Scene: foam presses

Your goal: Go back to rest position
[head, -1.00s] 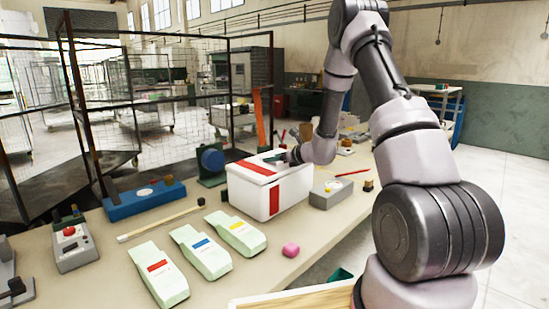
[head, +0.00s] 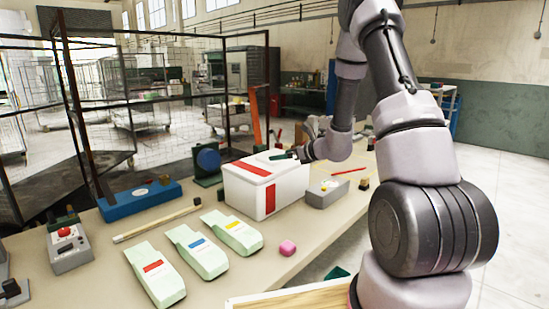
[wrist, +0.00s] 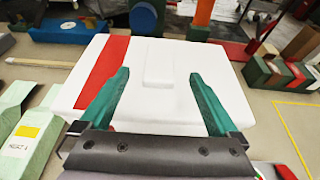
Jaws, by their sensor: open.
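My gripper (wrist: 164,98) is open and empty in the wrist view, its two green fingers spread apart above the white box (wrist: 160,55) with a red band. In the head view my gripper (head: 284,155) is at the top of the white box (head: 290,190), near its right side. The frames do not show clearly whether the fingers touch the lid. The box is closed and stands on the bench. My arm reaches over the bench from the right of the head view.
Three pale green packs with red, blue and yellow labels, including the yellow one (head: 231,233), lie in front of the box.

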